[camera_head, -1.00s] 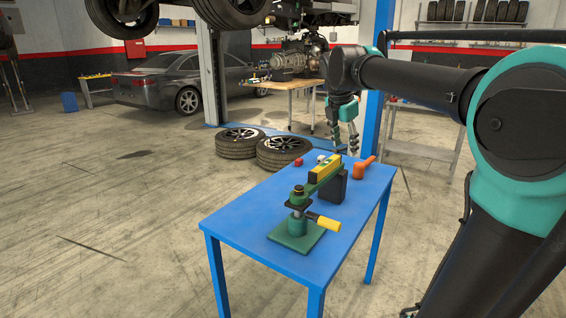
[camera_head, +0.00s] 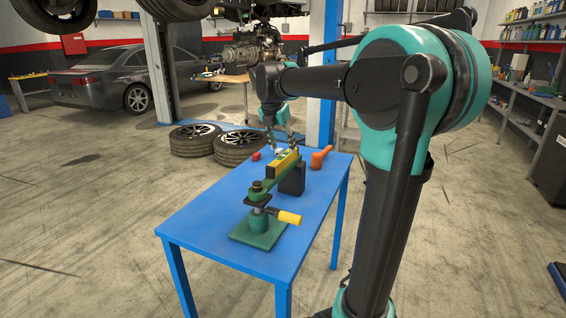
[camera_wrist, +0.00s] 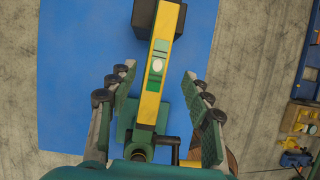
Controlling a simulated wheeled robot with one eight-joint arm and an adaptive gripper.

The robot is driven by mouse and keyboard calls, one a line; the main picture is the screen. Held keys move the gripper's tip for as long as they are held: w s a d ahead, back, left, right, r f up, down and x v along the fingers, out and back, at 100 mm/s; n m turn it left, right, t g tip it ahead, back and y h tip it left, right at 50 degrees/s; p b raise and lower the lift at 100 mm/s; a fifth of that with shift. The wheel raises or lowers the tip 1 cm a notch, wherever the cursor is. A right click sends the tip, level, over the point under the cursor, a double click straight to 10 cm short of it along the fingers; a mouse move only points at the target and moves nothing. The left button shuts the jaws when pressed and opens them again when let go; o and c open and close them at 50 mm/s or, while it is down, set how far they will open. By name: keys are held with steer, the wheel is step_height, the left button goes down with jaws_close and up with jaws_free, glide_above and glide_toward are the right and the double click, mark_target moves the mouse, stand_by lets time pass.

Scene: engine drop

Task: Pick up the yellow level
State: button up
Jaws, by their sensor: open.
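In the wrist view the level (camera_wrist: 163,45) runs lengthwise between the fingers, with a green middle section and a pale vial. My gripper (camera_head: 281,142) is above the far end of the level, fingers pointing down. In the wrist view my gripper (camera_wrist: 158,78) is open, one finger on each side of the level with gaps on both sides. The height gap is hard to judge.
The blue table (camera_head: 205,225) also holds an orange tool (camera_head: 320,157) at the right and a small red object (camera_head: 256,156) at the far left. Two tyres (camera_head: 238,147) lie on the floor behind the table. The table's front left is clear.

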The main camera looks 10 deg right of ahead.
mark_target(284, 156)
steer(key=shift+a+x, duration=0.15)
steer(key=shift+x, duration=1.35)
steer(key=shift+a+x, duration=0.1)
steer(key=shift+x, duration=1.35)
steer(key=shift+s, duration=0.1)
steer(key=shift+c, duration=0.2)
jaws_close()
